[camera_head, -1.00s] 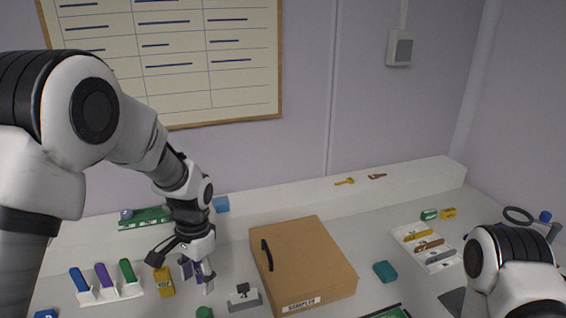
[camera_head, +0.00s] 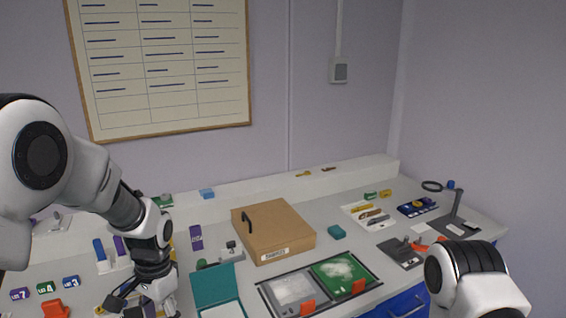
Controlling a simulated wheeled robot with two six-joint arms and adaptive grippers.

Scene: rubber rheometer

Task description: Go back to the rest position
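My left gripper (camera_head: 142,300) is low over the left part of the bench, at the end of my arm that comes in from the left. Its fingers look spread, and I see nothing held between them, though the arm partly hides the tips. A purple labelled block (camera_head: 196,237) stands upright to the right of it, apart from the fingers. My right arm shows only as a white and black link at the lower right; its gripper is out of view.
A brown sample box (camera_head: 285,222) stands mid-bench. An open teal case (camera_head: 212,284) and a tray with grey and green panels (camera_head: 318,282) lie in front. Tools and a white tray (camera_head: 353,210) are to the right. Numbered blocks and an orange item (camera_head: 55,309) are at the left.

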